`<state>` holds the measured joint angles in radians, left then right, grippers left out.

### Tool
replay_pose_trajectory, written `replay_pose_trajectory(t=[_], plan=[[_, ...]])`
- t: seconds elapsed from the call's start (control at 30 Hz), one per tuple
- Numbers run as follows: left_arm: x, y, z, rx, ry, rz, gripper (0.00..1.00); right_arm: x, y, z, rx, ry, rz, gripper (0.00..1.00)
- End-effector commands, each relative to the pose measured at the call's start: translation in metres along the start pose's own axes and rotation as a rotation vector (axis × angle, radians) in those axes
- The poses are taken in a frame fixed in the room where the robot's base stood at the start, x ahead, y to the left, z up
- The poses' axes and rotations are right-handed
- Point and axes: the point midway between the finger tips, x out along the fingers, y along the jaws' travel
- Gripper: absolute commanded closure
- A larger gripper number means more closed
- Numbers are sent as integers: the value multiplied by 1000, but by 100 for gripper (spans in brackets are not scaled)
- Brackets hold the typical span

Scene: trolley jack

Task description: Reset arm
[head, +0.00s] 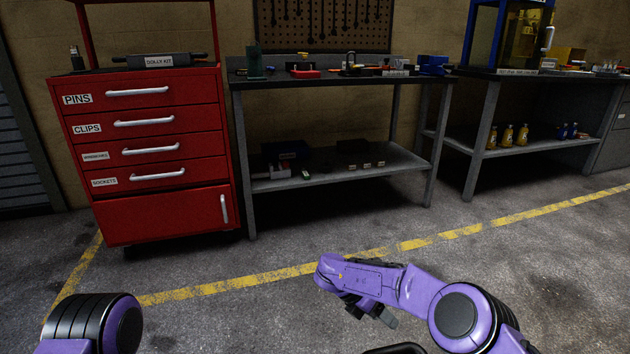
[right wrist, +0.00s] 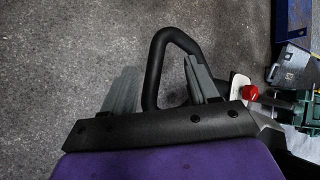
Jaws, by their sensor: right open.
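My right arm reaches in from the lower right in the head view, purple with dark joints. In the right wrist view the two grey fingers of the right gripper (right wrist: 160,78) stand wide apart. A black looped bar (right wrist: 153,70) shows between the fingers there; I cannot tell whether it touches them. A black bar (head: 395,349) also shows at the bottom edge of the head view. Only a purple and black link of my left arm shows at lower left; the left gripper is out of view.
A red drawer cabinet (head: 150,215) stands at left, beside a workbench (head: 340,82) with tools. Another bench (head: 470,130) is at right. A yellow line (head: 240,280) crosses open floor. A red knob (right wrist: 250,92) and green part (right wrist: 283,104) are right of the fingers.

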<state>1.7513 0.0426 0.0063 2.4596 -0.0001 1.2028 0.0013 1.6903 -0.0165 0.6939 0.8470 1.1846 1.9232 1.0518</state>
Motion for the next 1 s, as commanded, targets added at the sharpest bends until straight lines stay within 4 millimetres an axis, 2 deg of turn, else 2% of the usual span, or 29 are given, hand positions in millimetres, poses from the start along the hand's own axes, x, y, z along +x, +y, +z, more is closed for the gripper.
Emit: replay_pose_trajectory(t=[0.03, 0.13, 0.23, 0.27, 0.3, 0.37, 0.4, 0.47, 0.5, 0.6, 0.63, 0.7, 0.8, 1.0], plan=[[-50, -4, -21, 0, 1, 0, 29, -19, -29, 20, -201, -137, -20, 41], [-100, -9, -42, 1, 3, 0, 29, -16, -65, 32, -708, -422, -77, 41], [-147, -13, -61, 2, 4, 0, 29, -11, -107, 28, -1249, -636, -148, 41], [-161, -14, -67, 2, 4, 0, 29, -9, -122, 24, -1417, -687, -168, 41], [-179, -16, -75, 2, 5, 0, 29, -7, -146, 16, -1643, -746, -190, 41], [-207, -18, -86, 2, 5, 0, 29, -5, -188, 0, -1986, -812, -210, 41], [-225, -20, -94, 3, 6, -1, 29, -5, -222, -12, -2214, -844, -209, 41], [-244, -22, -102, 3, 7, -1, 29, -4, -269, -32, -2507, -873, -185, 41], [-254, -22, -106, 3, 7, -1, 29, -4, -299, -44, -2671, -884, -157, 41], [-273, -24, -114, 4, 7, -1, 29, -10, -361, -69, -2977, -900, -66, 41], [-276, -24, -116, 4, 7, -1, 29, -13, -376, -75, 2980, 885, 36, 41], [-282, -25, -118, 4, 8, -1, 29, -17, -401, -84, 2884, 830, -17, 41], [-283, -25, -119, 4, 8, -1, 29, -19, -419, -92, 2813, 795, -56, 41], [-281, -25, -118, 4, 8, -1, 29, -18, -421, -95, 2799, 790, -63, 41]])
